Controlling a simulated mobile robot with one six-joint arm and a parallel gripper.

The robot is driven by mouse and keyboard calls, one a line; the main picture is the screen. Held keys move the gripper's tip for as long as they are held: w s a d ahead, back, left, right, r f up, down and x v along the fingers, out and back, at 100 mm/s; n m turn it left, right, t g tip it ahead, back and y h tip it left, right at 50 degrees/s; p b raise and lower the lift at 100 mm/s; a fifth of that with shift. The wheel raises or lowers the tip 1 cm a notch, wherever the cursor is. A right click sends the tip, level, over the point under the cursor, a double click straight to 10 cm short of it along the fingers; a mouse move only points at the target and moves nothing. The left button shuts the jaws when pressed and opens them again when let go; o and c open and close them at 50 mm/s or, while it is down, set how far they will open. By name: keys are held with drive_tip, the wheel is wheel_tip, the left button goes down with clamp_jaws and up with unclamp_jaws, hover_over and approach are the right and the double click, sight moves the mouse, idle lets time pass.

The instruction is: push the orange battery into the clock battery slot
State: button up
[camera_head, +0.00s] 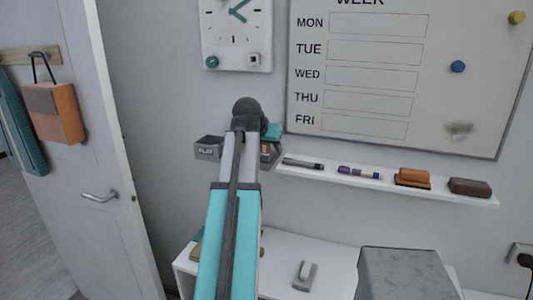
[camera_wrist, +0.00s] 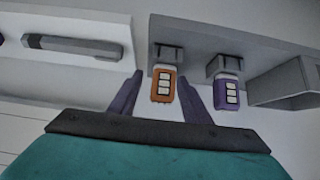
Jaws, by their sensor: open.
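The orange battery (camera_wrist: 163,88) hangs from a grey holder on the wall in the wrist view. My gripper (camera_wrist: 160,78) is open, with one dark finger on each side of the battery; contact cannot be made out. In the head view, my arm hides most of the gripper and the battery. The white clock (camera_head: 237,32) hangs on the wall above my gripper, its lower part in view. A small square fitting (camera_head: 254,59) sits at its lower right; I cannot tell whether it is the battery slot.
A purple battery (camera_wrist: 229,92) hangs in a holder close beside the orange one. A grey bin (camera_head: 208,148) is on the wall left of my arm. A shelf (camera_head: 330,172) with markers and erasers runs right, below the whiteboard (camera_head: 390,140). A white desk (camera_head: 325,250) stands below.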

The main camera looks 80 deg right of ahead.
clamp_jaws()
drive_tip(key=shift+r, duration=0.1)
drive_tip(key=shift+r+b, duration=0.6)
drive_tip(key=shift+r, duration=1)
drive_tip(key=w+a+r+b, duration=0.1)
drive_tip(key=w+a+b, duration=0.1)
drive_tip(key=a, duration=1.4)
drive_tip(key=shift+r+b, duration=0.3)
drive_tip(key=shift+b, duration=0.15)
